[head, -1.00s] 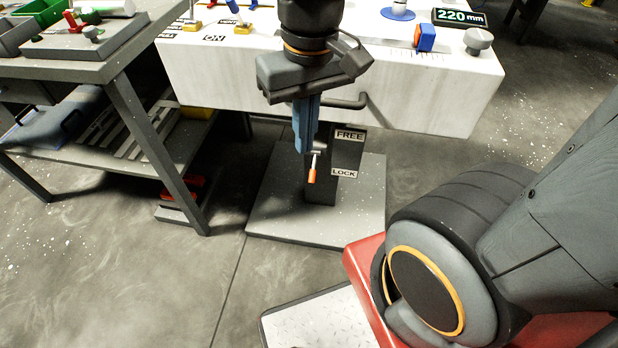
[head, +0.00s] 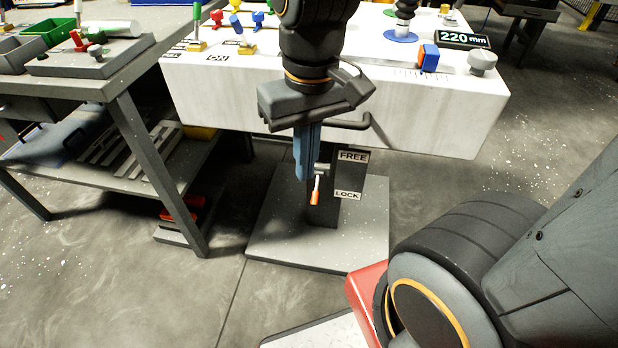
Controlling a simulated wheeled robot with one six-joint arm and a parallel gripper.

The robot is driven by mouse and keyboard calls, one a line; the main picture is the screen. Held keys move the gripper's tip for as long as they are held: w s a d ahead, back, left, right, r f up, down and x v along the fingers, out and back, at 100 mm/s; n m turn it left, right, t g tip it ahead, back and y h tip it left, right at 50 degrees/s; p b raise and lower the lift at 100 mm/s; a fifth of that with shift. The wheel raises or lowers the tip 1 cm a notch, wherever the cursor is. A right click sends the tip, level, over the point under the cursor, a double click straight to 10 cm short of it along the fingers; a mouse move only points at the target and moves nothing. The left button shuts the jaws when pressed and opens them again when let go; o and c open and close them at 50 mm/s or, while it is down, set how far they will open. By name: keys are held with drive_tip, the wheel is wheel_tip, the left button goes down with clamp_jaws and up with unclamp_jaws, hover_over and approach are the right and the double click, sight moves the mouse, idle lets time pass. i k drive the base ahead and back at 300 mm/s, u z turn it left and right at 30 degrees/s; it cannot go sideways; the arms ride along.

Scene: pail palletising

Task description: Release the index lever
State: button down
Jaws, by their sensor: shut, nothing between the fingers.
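The index lever (head: 316,190) is a short pale rod with an orange tip, on the dark pedestal below the white console. It hangs down, with its orange tip beside the LOCK label (head: 347,195). The FREE label (head: 353,156) is above, on the same dark plate. My gripper (head: 306,176) points down in front of the console, its blue fingers shut and empty. The fingertips are just left of the lever's upper end. I cannot tell whether they touch it.
The white console (head: 420,105) carries several levers, a blue-orange slider (head: 428,58), a grey knob (head: 482,62) and a 220 mm display (head: 462,40). A grey workbench (head: 110,85) with bins stands at left. The pedestal's base plate (head: 325,245) lies on open floor.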

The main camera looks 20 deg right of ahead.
sight(314, 201)
drive_tip(key=z, duration=1.25)
drive_tip(key=k, duration=0.85)
drive_tip(key=u, duration=0.85)
